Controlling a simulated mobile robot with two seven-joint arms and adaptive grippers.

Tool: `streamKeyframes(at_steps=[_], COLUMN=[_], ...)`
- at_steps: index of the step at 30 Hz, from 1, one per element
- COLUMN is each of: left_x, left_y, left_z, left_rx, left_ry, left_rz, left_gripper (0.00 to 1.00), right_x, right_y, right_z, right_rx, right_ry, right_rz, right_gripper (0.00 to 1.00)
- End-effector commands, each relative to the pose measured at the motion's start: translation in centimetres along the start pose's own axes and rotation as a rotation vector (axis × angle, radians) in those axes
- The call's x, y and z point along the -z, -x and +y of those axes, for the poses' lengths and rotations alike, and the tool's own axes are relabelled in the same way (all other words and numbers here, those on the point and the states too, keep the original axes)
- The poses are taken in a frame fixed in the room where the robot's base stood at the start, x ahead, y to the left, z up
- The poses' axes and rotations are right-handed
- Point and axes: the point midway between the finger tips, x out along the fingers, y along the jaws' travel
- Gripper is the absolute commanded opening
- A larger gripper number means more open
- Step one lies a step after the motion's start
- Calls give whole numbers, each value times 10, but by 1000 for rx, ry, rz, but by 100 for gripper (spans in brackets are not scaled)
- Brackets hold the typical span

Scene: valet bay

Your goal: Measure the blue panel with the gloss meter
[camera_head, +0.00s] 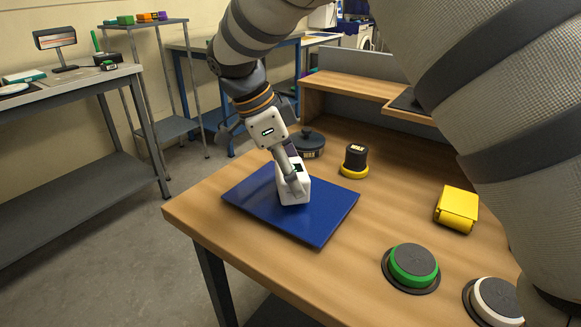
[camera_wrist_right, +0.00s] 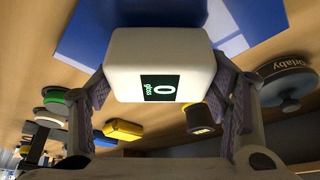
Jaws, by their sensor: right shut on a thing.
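The blue panel (camera_head: 325,222) lies flat on the wooden workbench; part of it also shows in the right wrist view (camera_wrist_right: 85,42). The gloss meter (camera_head: 293,192) is a white block over the middle of the panel. My right gripper (camera_head: 291,177) is shut on it from above, with a finger on each side in the right wrist view (camera_wrist_right: 160,85). The meter's screen (camera_wrist_right: 160,88) reads 0 with the word gloss. I cannot tell whether its underside touches the panel. My left gripper is not in view.
Behind the panel stand a dark round tin (camera_head: 308,146) and a black can with a yellow base (camera_head: 355,162). A yellow block (camera_head: 457,209), a green-ringed round pad (camera_head: 412,268) and a white-ringed one (camera_head: 496,299) lie to the right. The workbench's left edge is near the panel.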

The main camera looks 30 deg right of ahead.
Motion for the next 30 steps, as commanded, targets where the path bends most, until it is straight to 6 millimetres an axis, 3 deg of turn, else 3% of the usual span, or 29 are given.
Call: streamKeyframes(at_steps=[30], left_x=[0], left_y=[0], left_z=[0], left_rx=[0], left_ry=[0], left_rz=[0], left_gripper=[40], right_x=[-2], right_y=[-6], right_z=[0], right_rx=[1], right_ry=[0], right_rz=[1], right_gripper=[41])
